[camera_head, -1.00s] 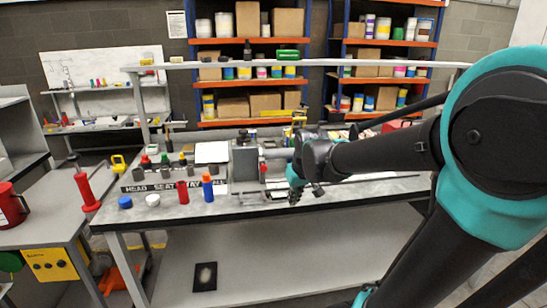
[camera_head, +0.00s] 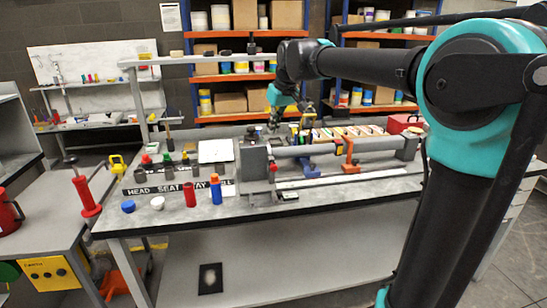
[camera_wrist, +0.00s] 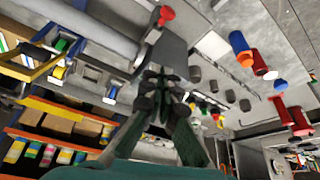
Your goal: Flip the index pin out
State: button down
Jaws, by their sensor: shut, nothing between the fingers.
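A grey fixture (camera_head: 254,172) with a block-shaped head stands on the workbench, and a long horizontal bar runs right from it. A small red knob (camera_head: 272,166) shows on the right side of the head. I cannot tell for sure whether it belongs to the index pin or which way the pin is flipped. My gripper (camera_head: 272,124) is above and behind the head, pointing down, shut and empty. In the wrist view my gripper (camera_wrist: 166,92) is in the middle, and a red knob (camera_wrist: 166,15) on a grey lever lies at the top, apart from the fingers.
Blue and orange supports (camera_head: 349,152) hold the bar. A blue-and-orange bottle (camera_head: 215,189), a red cylinder (camera_head: 190,194) and caps stand near the bench's front left edge. Small coloured bottles are behind them. Shelves with boxes and cans stand behind the bench.

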jog(key=shift+f, duration=0.1)
send_over(272, 165)
jog(key=w+a, duration=0.2)
jog(key=w, duration=0.1)
notch_tip(272, 165, down, 9)
jog(key=shift+s+d+f, duration=1)
jog(key=shift+s+f, duration=0.05)
jog(key=shift+f, duration=0.2)
jog(key=shift+s+d, duration=0.15)
jog(key=shift+s, duration=0.4)
jog(key=shift+s+d, duration=0.15)
jog(key=shift+s, duration=0.4)
